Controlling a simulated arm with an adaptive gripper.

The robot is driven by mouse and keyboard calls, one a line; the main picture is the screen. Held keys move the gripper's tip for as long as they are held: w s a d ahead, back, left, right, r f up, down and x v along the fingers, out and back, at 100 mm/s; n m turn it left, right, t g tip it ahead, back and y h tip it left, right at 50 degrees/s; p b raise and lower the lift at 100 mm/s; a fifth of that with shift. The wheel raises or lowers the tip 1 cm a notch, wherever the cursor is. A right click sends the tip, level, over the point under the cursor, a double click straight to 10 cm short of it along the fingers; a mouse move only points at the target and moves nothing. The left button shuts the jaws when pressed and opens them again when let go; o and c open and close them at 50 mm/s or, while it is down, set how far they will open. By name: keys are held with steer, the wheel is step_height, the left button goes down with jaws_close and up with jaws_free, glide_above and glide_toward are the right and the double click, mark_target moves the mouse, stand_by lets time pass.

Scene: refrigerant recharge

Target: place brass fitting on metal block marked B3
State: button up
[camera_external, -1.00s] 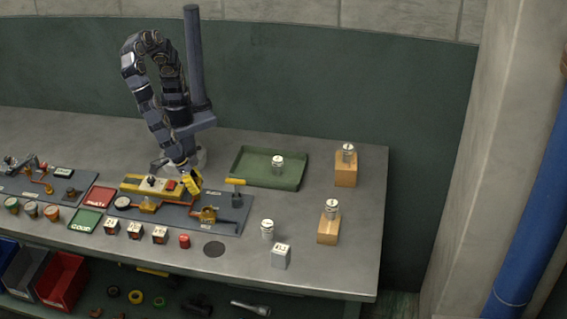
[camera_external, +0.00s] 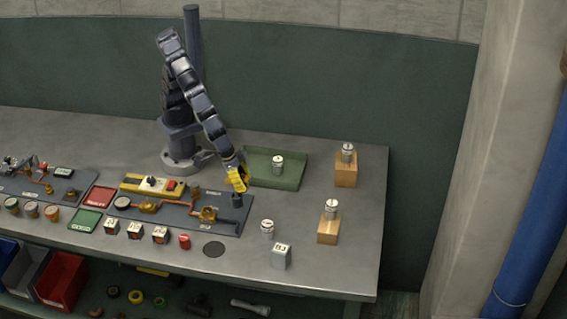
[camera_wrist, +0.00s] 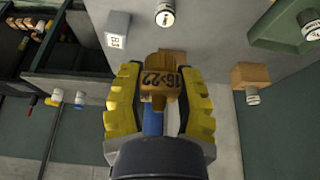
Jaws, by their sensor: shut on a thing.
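My gripper (camera_external: 237,178), with yellow fingers, is above the dark post (camera_external: 237,200) at the right end of the large dark panel. In the wrist view, the gripper (camera_wrist: 160,100) is shut on the brass fitting (camera_wrist: 162,80), which carries dark digits. Whether the fitting still touches the post is unclear. The pale grey metal block marked B3 (camera_external: 281,257) stands near the table's front edge, to the right of and in front of the gripper. It also shows at the top left of the wrist view (camera_wrist: 117,29). Its top looks bare.
A white-and-silver cylinder (camera_external: 267,228) stands just behind the block. Two wooden blocks (camera_external: 346,174) (camera_external: 327,233) carry similar cylinders to the right. A green tray (camera_external: 293,181) holds another. A dark round disc (camera_external: 214,249) lies left of the block.

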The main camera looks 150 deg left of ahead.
steer(key=w+a, duration=0.2)
glide_above(284, 248)
steer(key=s, duration=0.1)
steer(key=f, duration=0.8)
steer(key=shift+s+d+f, duration=0.1)
steer(key=shift+d+f, duration=0.05)
steer(key=shift+d, duration=0.25)
steer(key=shift+w+f, duration=0.35)
steer(key=shift+f, duration=0.1)
step_height(284, 248, down, 3)
steer(key=o, duration=1)
steer(key=shift+f, duration=0.1)
